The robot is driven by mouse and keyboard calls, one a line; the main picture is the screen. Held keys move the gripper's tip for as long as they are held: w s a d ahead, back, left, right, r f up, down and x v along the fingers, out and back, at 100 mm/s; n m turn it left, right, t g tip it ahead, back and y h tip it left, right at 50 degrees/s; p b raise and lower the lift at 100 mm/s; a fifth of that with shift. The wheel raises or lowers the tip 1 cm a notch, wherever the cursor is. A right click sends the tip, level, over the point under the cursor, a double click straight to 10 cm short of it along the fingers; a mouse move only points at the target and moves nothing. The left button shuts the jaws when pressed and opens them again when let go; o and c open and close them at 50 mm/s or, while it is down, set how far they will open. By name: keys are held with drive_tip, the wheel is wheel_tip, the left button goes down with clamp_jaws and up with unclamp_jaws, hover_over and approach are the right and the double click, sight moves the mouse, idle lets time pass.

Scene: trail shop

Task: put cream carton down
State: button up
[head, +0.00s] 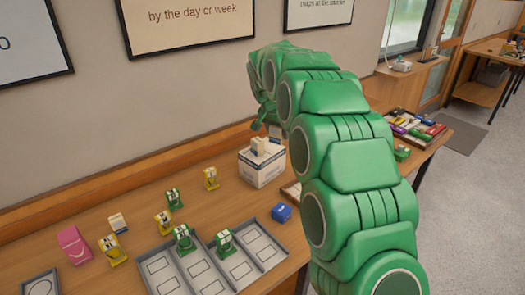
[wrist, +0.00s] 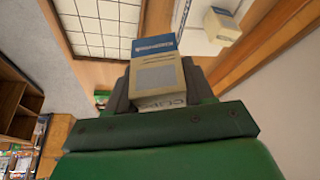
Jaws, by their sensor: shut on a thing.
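The cream carton (wrist: 157,75), with a blue band at one end and a grey panel, is held between the two dark fingers of my gripper (wrist: 156,84) in the wrist view. My gripper is shut on it. In the head view my green arm hides most of my gripper and what it holds. A second, similar cream carton (wrist: 223,27) shows at the upper right of the wrist view. In the head view a small cream carton (head: 258,146) sits on a white box with blue markings (head: 262,168), just left of my arm.
The wooden counter (head: 130,192) carries several yellow and green items, a pink pack (head: 74,244), a blue item (head: 281,212) and grey trays (head: 197,257). A tray of colourful items (head: 415,130) lies at the right end. The wall is close behind.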

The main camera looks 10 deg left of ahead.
drive_tip(key=shift+w+d, duration=0.15)
drive_tip(key=shift+d, duration=0.05)
drive_tip(key=shift+w+f, duration=0.1)
drive_tip(key=shift+w, duration=0.15)
drive_tip(key=shift+w+a+f, duration=0.5)
drive_tip(key=shift+w+f, duration=1)
drive_tip(key=shift+w, duration=0.6)
drive_tip(key=shift+w+a+f, duration=0.55)
drive_tip(key=shift+w+f, duration=1)
drive_tip(key=shift+w, duration=0.55)
drive_tip(key=shift+w+a+f, duration=0.5)
drive_tip(key=shift+w+f, duration=1)
drive_tip(key=shift+w, duration=0.6)
drive_tip(key=shift+w+a+f, duration=0.1)
drive_tip(key=shift+w+f, duration=0.15)
drive_tip(key=shift+f, duration=0.1)
drive_tip(key=shift+f, duration=1.45)
drive_tip(key=shift+f, duration=0.15)
drive_tip(key=o, duration=1)
